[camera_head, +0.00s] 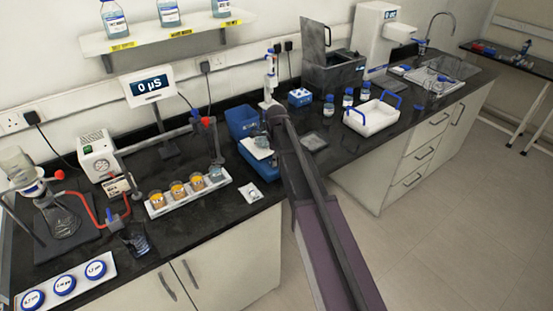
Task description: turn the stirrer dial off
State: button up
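A blue unit with a white top plate (258,143), which looks like the stirrer, stands near the front edge of the dark bench, left of my arm. Its dial cannot be made out at this size, and part of the unit's right side is hidden by my arm. My arm reaches from the bottom of the view up over the bench. The far end of my arm, where my gripper (276,114) is, lies just above and right of the white plate. The fingers cannot be made out, nor whether they touch anything.
A white rack with orange-filled beakers (179,191) stands to the left. A blue box (242,121) is behind the unit. A white tray with blue handles (371,118) and small bottles (348,97) stand to the right. A shelf (165,37) hangs above.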

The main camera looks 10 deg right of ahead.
grip_shut()
